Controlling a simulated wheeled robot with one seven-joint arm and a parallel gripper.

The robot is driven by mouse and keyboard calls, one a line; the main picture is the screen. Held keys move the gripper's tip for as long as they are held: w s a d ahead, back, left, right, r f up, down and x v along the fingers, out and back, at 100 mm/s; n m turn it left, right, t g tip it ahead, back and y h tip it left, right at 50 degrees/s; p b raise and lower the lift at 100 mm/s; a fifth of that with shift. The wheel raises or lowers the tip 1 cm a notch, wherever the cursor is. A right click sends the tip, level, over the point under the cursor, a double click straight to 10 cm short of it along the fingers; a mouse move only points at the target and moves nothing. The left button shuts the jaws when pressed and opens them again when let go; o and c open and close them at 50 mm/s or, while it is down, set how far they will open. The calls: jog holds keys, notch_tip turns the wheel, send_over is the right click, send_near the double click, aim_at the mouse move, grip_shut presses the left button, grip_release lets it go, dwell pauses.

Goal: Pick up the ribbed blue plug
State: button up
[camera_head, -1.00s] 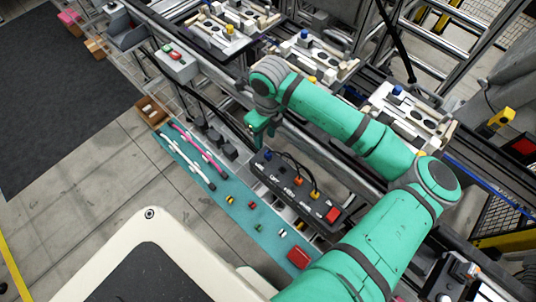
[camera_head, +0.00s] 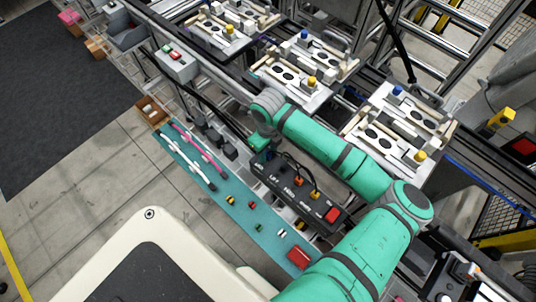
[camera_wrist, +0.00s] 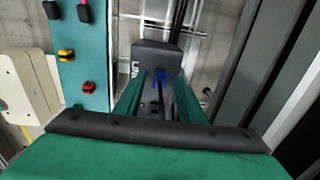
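The blue plug (camera_wrist: 159,76) shows in the wrist view at the end of the black box (camera_wrist: 157,58), between my two fingers. Its ribs are too small to make out. My gripper (camera_wrist: 161,88) is open, with green fingers on either side of the plug and a visible gap. In the head view my gripper (camera_head: 259,143) is at the upper-left end of the black box (camera_head: 298,194), and the plug is mostly hidden there. Whether the fingertips touch the box I cannot tell.
A teal strip (camera_head: 215,201) beside the box holds white and pink rods and several small coloured connectors. Orange plugs with cables and a red block stand on the box. Rails and pallet fixtures (camera_head: 285,75) lie behind my arm.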

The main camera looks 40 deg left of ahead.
jog(key=shift+f, duration=0.4)
jog(key=shift+c, duration=0.2)
grip_shut()
jog(key=shift+r, duration=0.1)
